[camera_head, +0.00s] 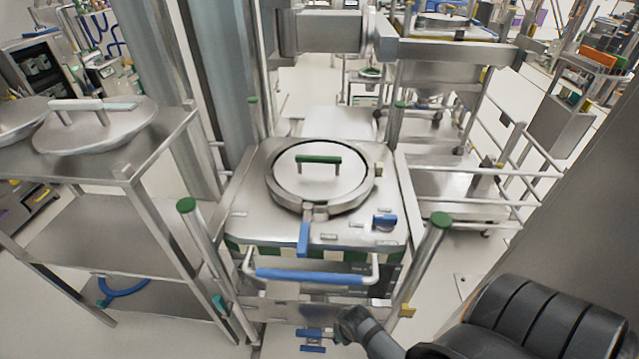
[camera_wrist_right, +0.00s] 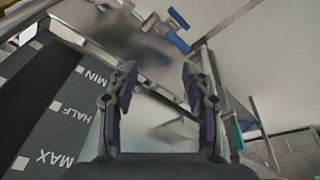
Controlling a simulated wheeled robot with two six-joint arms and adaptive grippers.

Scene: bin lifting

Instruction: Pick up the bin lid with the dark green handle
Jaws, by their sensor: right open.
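The round steel bin lid (camera_head: 290,185) with the dark green handle (camera_head: 318,160) lies on top of the steel bin (camera_head: 255,215). A clamp with a blue lever (camera_head: 304,238) sits at the lid's front edge. My right gripper (camera_wrist_right: 158,72) is open, with nothing between its fingers in the right wrist view. The lid cannot be made out in that view. In the head view, part of my right arm shows low in front of the bin, well below the lid. My left gripper is not in view.
A blue bar handle (camera_head: 315,275) crosses the bin's front, between posts with green caps (camera_head: 437,219). A steel shelf (camera_head: 150,150) at the left holds another lid (camera_head: 98,128) with a pale handle. A grey panel marked MIN, HALF and MAX (camera_wrist_right: 60,135) is beside my right gripper.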

